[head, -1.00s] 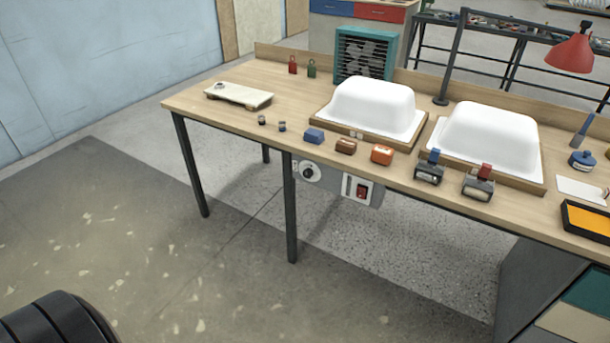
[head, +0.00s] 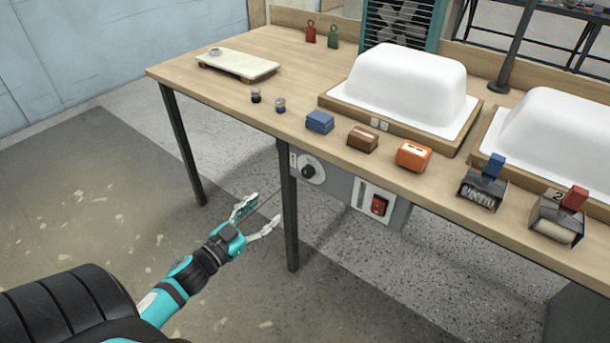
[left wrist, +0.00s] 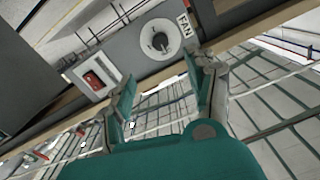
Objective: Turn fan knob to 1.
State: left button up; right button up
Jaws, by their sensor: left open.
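The fan knob (head: 308,172) is a dark round knob on a pale dial, on a grey control panel (head: 340,188) under the table's front edge. In the left wrist view the knob (left wrist: 160,41) sits on its white dial beside a "FAN" label (left wrist: 185,25). My left gripper (head: 262,215) is open and empty, in front of and below the panel, left of the knob and apart from it. In the left wrist view its two fingers (left wrist: 165,85) point toward the panel. The fan (head: 400,22) stands at the back of the table, partly cut off. My right gripper is not in view.
A red rocker switch (head: 379,205) is on the same panel, right of the knob. A table leg (head: 289,215) stands close to my left gripper. Blocks and white tub moulds (head: 408,85) sit on the table (head: 225,110). Floor to the left is clear.

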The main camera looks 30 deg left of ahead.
aim_at(305, 175)
pick_arm(q)
jog(key=w, duration=1)
jog(key=w+d+b, duration=0.1)
jog(key=w, duration=0.4)
jog(key=shift+w+d, duration=0.1)
jog(key=shift+w, duration=0.55)
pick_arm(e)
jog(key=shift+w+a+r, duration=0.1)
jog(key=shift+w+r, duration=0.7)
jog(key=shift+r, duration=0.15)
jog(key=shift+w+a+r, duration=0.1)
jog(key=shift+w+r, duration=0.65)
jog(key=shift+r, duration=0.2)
pick_arm(q)
jog(key=shift+c, duration=0.4)
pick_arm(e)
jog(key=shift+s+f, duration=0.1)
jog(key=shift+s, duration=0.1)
pick_arm(q)
jog(key=shift+c, duration=1.1)
jog(key=c, duration=0.8)
jog(key=shift+c, duration=0.2)
